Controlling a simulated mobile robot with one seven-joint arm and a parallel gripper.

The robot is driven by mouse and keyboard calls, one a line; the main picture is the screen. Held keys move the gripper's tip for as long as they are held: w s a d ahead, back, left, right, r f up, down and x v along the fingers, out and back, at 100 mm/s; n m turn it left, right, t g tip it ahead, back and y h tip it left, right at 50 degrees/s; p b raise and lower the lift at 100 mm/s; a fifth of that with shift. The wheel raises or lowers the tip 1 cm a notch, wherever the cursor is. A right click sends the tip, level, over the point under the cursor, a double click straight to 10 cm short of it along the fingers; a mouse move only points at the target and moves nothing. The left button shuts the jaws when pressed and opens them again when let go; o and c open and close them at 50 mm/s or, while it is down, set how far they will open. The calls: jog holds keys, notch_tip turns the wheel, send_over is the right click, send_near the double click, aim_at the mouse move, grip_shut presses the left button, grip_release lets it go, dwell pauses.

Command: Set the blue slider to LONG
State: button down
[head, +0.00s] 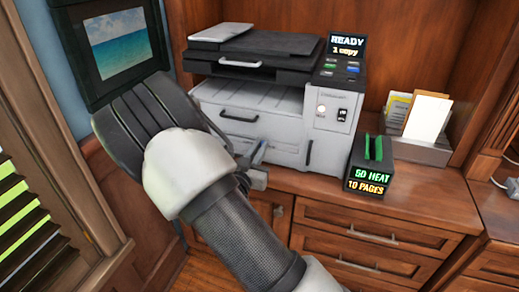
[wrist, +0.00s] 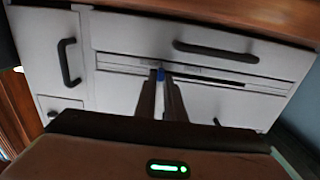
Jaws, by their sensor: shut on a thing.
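The blue slider (wrist: 160,74) shows as a small blue piece in a long narrow slot (wrist: 210,78) on the white front of the printer (wrist: 125,35). In the wrist view it sits between the tips of my gripper (wrist: 164,80), which is shut on it. In the head view my gripper (head: 258,152) is at the printer's front (head: 280,153), below the upper drawer handle. The slider cannot be made out there. No LONG mark can be read in either view.
A dark drawer handle (wrist: 215,50) and an upright handle (wrist: 68,62) stick out near the slot. A black device with a green top (head: 372,168) stands right of the printer, before a paper holder (head: 418,138). Wood cabinet walls enclose the counter.

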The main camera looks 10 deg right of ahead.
jog(key=w+a, duration=0.2)
jog(key=a, duration=0.1)
jog(key=shift+a, duration=0.3)
jog(key=c, duration=1.8)
grip_release()
jog(key=shift+c, duration=0.2)
jog(key=p+v, duration=0.2)
jog(key=v, duration=1.5)
jog(key=shift+s+p, duration=0.2)
jog(key=shift+p, duration=0.1)
